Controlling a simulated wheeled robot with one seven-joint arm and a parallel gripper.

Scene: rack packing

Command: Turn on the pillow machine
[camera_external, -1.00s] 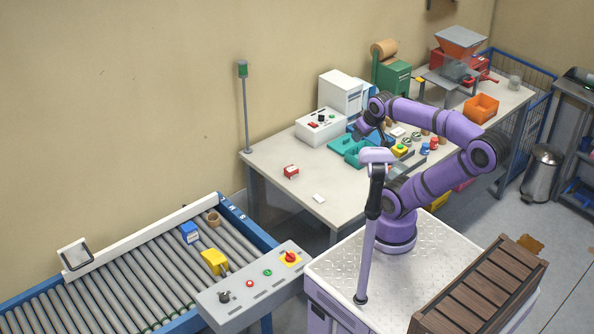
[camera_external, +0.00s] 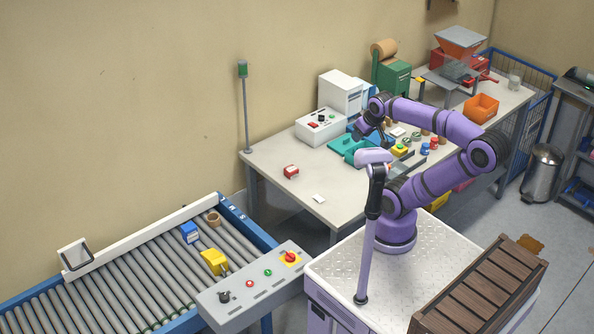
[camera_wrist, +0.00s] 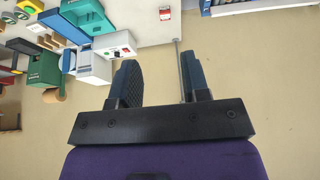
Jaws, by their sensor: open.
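No machine here carries a readable name. A white machine (camera_external: 341,92) with a blue part stands at the back of the bench. In front of it is a white control box (camera_external: 321,127) with a red switch, a dark knob and a small green button. A green machine (camera_external: 391,78) with a brown roll stands to its right. In the wrist view the control box (camera_wrist: 116,46) and green machine (camera_wrist: 44,68) appear upside down, beyond my fingers. My gripper (camera_external: 362,129) is open and empty, above the bench to the right of the control box; its fingers (camera_wrist: 160,68) touch nothing.
A teal tray (camera_external: 350,146), small cans and an orange bin (camera_external: 481,108) occupy the bench. A red-and-white box (camera_external: 291,171) lies near its left end. A roller conveyor (camera_external: 135,270) with its own control panel (camera_external: 254,286) stands at front left. A thin post (camera_external: 245,115) rises at the bench corner.

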